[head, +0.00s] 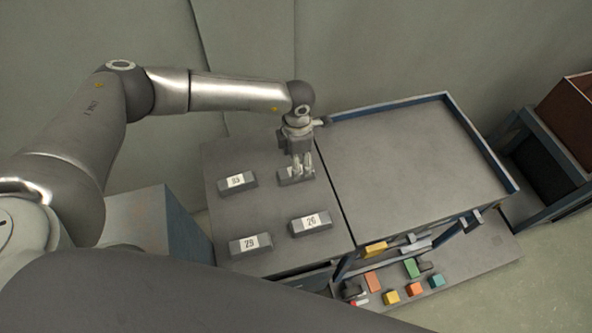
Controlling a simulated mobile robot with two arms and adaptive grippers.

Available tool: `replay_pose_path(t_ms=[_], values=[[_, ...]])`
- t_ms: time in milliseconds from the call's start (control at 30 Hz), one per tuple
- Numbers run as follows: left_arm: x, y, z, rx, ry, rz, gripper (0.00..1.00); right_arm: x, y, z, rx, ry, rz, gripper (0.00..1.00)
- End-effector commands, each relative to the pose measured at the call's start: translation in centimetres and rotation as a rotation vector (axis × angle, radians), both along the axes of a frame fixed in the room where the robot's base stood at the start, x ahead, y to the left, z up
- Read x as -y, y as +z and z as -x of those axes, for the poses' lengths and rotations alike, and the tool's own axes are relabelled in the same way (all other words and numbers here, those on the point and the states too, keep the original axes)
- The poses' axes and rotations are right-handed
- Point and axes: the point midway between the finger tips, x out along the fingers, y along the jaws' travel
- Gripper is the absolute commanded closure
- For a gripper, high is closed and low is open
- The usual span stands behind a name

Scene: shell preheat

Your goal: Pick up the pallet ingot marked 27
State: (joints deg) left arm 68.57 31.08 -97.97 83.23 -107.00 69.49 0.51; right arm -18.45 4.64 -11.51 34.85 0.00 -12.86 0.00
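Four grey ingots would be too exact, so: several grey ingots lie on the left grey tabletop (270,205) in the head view. One reads 29 (250,244), one reads 26 (311,223), and one at the back left has a label like 33 or 93 (238,182). Another ingot (285,180) lies at the back right under my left gripper (299,168); its label is hidden, so I cannot read its number. My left gripper points down with its fingers at this ingot. I cannot tell whether they are closed on it. My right gripper is not in view.
A blue-rimmed grey tray table (420,160) adjoins on the right, its top empty. A lower shelf (470,265) in front holds several coloured blocks. A rust-brown bin (570,108) stands at the far right. A wall is behind.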

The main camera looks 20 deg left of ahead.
Motion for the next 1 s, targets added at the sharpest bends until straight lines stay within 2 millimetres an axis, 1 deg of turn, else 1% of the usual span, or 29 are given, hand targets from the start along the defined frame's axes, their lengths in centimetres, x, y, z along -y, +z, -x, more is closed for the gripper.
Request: replay_pose_path(t_ms=[133, 200, 300, 400, 500, 733, 1000], values=[[-0.2, -1.2, 0.1, -0.003, 0.000, -0.002, 0.38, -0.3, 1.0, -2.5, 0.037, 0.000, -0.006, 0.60], [-0.4, -2.2, 0.1, -0.003, 0.000, -0.002, 0.38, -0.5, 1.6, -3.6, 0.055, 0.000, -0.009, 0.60], [-0.4, -3.6, 0.0, -0.002, -0.001, -0.001, 0.38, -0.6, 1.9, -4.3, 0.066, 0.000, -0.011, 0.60], [-0.5, -4.6, 0.0, -0.002, 0.000, -0.001, 0.38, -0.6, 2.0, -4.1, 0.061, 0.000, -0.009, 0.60], [-0.5, -5.1, 0.0, 0.000, 0.000, 0.000, 0.38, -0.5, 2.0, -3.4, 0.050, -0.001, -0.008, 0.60], [-0.5, -5.2, 0.0, 0.000, 0.000, 0.000, 0.38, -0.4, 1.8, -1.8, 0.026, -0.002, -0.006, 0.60], [-0.5, -5.2, 0.0, 0.000, 0.000, 0.000, 0.73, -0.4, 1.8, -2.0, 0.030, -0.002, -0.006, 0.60]])
